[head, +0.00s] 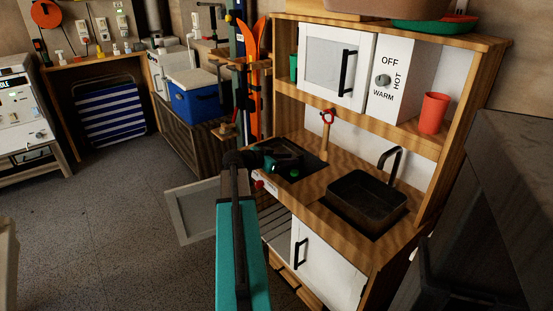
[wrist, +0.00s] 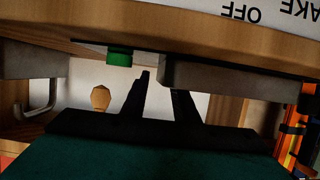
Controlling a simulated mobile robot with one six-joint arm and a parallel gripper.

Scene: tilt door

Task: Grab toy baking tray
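I cannot pick out a toy baking tray for certain in either view. The toy oven is below the hob, its pale door (head: 203,212) tilted open to the left. Grey slats (head: 277,230) show inside; my arm hides part of the opening. My gripper (head: 292,160) is by the dark hob (head: 313,166), above the open oven. In the wrist view its two black fingers (wrist: 161,88) stand apart with nothing seen between them.
The wooden counter (wrist: 110,22) front fills the top of the upside-down wrist view. To the right are a dark sink (head: 368,203), a tap (head: 390,160) and a lower cupboard door (head: 325,270). A red cup (head: 433,113) stands on the shelf. Floor (head: 110,225) at left is clear.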

